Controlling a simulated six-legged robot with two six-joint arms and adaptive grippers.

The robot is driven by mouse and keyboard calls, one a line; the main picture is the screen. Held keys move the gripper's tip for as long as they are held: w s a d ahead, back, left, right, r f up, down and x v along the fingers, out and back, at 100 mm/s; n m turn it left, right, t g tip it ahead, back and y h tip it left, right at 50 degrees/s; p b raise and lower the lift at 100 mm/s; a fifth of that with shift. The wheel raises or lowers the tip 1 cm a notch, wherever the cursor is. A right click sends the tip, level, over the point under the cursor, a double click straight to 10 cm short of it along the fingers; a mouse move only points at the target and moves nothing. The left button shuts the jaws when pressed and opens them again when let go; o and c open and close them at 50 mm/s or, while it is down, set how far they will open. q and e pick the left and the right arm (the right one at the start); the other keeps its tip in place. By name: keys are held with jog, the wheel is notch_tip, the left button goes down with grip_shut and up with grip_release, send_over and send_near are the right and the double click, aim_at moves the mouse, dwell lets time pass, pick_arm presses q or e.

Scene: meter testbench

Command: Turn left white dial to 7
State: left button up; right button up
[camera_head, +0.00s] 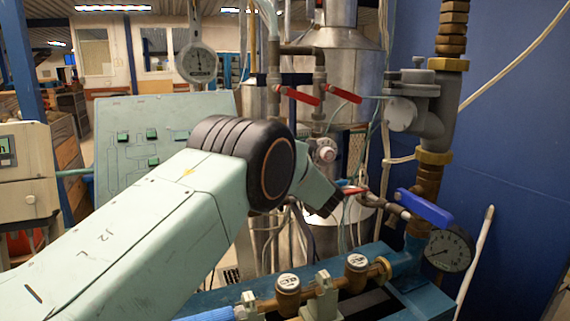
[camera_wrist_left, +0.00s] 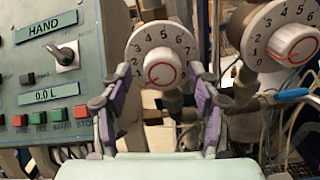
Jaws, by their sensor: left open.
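The left white dial (camera_wrist_left: 150,48) is a round plate with black numbers and a white center knob (camera_wrist_left: 163,69) with a red marking. I cannot tell exactly which number the knob points to. My left gripper (camera_wrist_left: 160,77) is open, its two purple-grey fingers to the left and right of that knob. I cannot tell whether they touch it. A second white dial (camera_wrist_left: 268,30) with a similar knob stands to the right. In the head view my left arm's dark joint hides the left dial; a small white dial (camera_head: 325,151) shows just beyond it. My right gripper is not in view.
A control panel (camera_wrist_left: 48,90) with a HAND display, a switch and several buttons stands close left of the fingers. Pipes with red handles (camera_head: 303,96), a blue valve handle (camera_head: 424,206) and a pressure gauge (camera_head: 449,251) are on the right. Cables hang behind the dials.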

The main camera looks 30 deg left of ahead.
pick_arm(q)
jog(key=shift+s+d+r, duration=0.15)
jog(key=shift+d+r, duration=0.05)
jog(key=shift+d, duration=0.25)
jog(key=shift+c, duration=0.7)
jog(key=shift+f, duration=0.1)
jog(key=shift+c, duration=1.4)
jog(key=shift+w+a+f, duration=0.1)
jog(key=shift+w+a, duration=0.1)
jog(key=shift+a, duration=0.15)
jog(key=c, duration=0.3)
jog(key=shift+d, duration=0.15)
jog(key=c, duration=0.5)
jog(key=shift+o, duration=0.2)
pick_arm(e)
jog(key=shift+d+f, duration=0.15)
